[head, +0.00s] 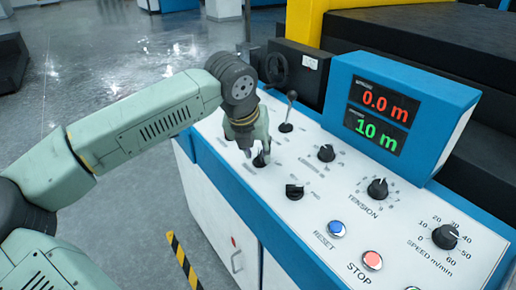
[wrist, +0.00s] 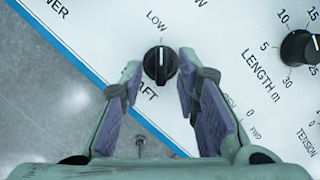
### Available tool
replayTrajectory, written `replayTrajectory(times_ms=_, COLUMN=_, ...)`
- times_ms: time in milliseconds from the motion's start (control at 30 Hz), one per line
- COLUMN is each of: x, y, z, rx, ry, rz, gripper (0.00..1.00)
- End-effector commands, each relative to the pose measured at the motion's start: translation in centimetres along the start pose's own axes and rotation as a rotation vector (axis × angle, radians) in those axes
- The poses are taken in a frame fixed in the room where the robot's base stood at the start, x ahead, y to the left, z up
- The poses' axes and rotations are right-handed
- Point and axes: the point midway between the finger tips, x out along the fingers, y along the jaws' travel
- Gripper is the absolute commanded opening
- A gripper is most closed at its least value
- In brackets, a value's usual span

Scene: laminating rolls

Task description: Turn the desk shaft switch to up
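The shaft switch is a small black rotary knob (wrist: 160,65) with a pale line, standing roughly vertical in the wrist view. "LOW" is printed above it, and the letters "AFT" show below, partly hidden by my left finger. My gripper (wrist: 159,79) is open, with one purple-padded finger on each side of the knob and visible gaps between. In the head view my gripper (head: 253,148) points down at the console near its left edge, over the dark knob (head: 260,160). Whether the fingers reach down to the knob's height is hard to tell.
A black lever (head: 288,115) stands behind my gripper. Other knobs, including tension (head: 377,188) and speed (head: 445,237), spread to the right. Blue reset (head: 337,229) and red stop (head: 372,260) buttons sit near the front. A blue display box (head: 400,105) rises at the back.

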Motion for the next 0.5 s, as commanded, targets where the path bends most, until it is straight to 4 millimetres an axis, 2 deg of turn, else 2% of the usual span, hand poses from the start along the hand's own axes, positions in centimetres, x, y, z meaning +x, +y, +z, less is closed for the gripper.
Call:
replayTrajectory(times_ms=200, x=1.4, y=-0.1, z=0.0, rx=0.0, ry=0.0, rz=-0.001, gripper=0.29)
replayTrajectory(times_ms=433, x=1.5, y=-0.1, z=0.0, rx=0.001, ry=0.0, rz=-0.001, gripper=0.29)
replayTrajectory(times_ms=500, x=1.5, y=-0.1, z=0.0, rx=0.001, ry=0.0, rz=-0.001, gripper=0.26)
